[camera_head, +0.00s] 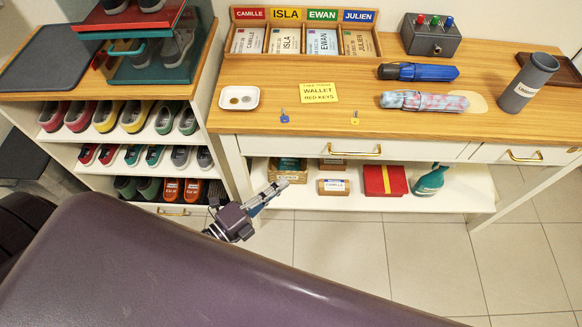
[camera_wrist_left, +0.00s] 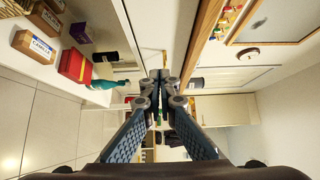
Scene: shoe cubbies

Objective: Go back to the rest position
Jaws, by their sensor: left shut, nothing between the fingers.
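My left gripper (camera_head: 268,194) shows in the head view in front of the white console table (camera_head: 229,165), below the tabletop and near its left leg. It is shut and empty. In the left wrist view its two fingers (camera_wrist_left: 160,78) come together at the middle with nothing between them. A large dark purple part of my own body covers the lower left of the head view. My right gripper is in neither view.
A shoe rack (camera_head: 75,150) with several shoes stands left of the table. The table's lower shelf (camera_head: 440,201) holds a box labelled Camille (camera_head: 334,187), a red box (camera_head: 385,180) and a green bottle (camera_head: 431,180). The tiled floor (camera_head: 400,250) in front is clear.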

